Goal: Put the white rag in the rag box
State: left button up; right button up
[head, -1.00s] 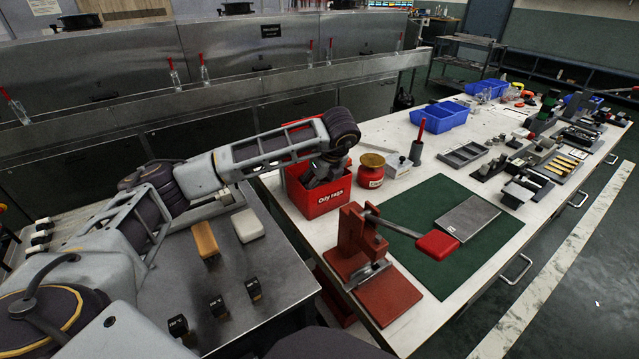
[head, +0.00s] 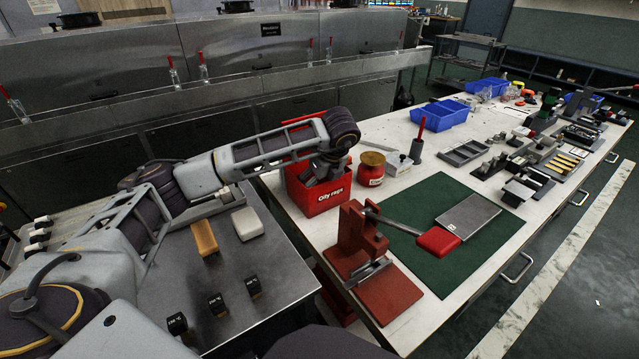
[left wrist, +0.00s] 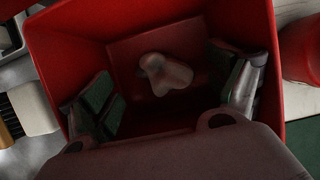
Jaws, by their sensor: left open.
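The rag box is a red open box labelled "Oily rags" (head: 322,197), standing at the near left corner of the white bench. My left gripper (head: 324,174) reaches down into its opening. In the left wrist view the gripper (left wrist: 168,100) is open, its two fingers apart inside the red walls of the box (left wrist: 72,38). A crumpled pale rag (left wrist: 165,75) lies in the box between and beyond the fingers, apart from them. It looks greyish in the shadow. My right gripper is not in view.
A red jar (head: 371,170) stands close right of the box. A red hand press (head: 372,270) stands in front, beside a green mat (head: 480,262). Blue bins (head: 440,115) are farther back.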

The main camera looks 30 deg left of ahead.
pick_arm(q)
jog(key=shift+r, duration=0.1)
jog(key=shift+r+p, duration=0.5)
jog(key=shift+r, duration=0.05)
jog(key=p+v, duration=0.3)
jog(key=v, duration=0.9)
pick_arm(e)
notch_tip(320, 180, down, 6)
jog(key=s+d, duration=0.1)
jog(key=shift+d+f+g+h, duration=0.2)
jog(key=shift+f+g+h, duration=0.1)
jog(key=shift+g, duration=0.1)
pick_arm(q)
jog(key=shift+r, duration=0.1)
